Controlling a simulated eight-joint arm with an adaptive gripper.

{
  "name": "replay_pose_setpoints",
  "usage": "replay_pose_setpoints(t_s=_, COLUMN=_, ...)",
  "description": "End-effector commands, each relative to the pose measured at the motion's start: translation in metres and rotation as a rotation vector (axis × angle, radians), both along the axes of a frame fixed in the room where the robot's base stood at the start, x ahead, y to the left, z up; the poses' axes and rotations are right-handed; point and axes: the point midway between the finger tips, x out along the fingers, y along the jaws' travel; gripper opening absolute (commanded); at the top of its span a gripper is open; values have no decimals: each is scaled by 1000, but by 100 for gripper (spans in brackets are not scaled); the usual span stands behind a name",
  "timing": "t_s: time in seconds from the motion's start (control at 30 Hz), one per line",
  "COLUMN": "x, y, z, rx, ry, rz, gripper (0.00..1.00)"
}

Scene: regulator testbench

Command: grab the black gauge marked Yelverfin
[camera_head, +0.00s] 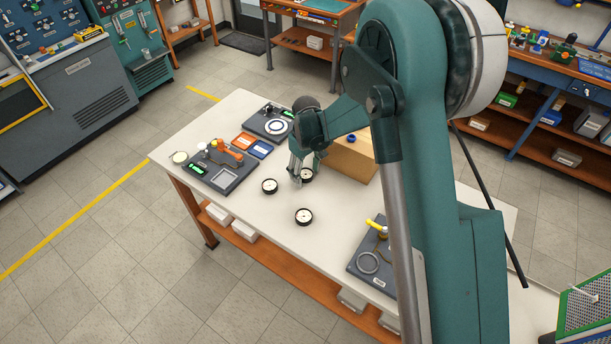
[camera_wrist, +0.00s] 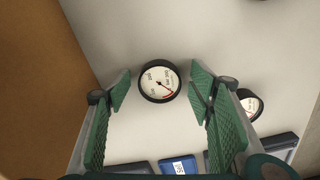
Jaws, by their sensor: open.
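Three round black gauges with white faces lie on the white table: one partly behind my gripper (camera_head: 307,175), one to its left (camera_head: 269,186) and one nearer the front (camera_head: 304,217). The lettering is too small to tell which is marked Yelverfin. My gripper (camera_head: 298,179) is open, pointing down over the table. A second gauge (camera_wrist: 250,104) is partly hidden beside the right finger, and a dark rim shows at the top edge.
A cardboard box (camera_head: 352,157) stands close on the right of my gripper; its brown side (camera_wrist: 40,80) fills the left of the wrist view. Devices (camera_head: 221,170) and orange and blue cards (camera_head: 259,149) lie behind and left. Another device (camera_head: 371,258) is front right. The table's (camera_head: 250,226) front left is clear.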

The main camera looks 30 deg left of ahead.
Motion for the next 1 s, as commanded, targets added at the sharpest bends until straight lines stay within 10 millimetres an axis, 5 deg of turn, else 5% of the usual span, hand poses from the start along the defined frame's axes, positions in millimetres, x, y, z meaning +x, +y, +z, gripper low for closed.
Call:
replay_pose_setpoints(t_s=0.27, x=0, y=0, z=0, rx=0, ry=0, rz=0, gripper=53)
replay_pose_setpoints(t_s=0.5, x=0, y=0, z=0, rx=0, ry=0, rz=0, gripper=22)
replay_pose_setpoints(t_s=1.0, x=0, y=0, z=8, rx=0, ry=0, rz=0, gripper=22)
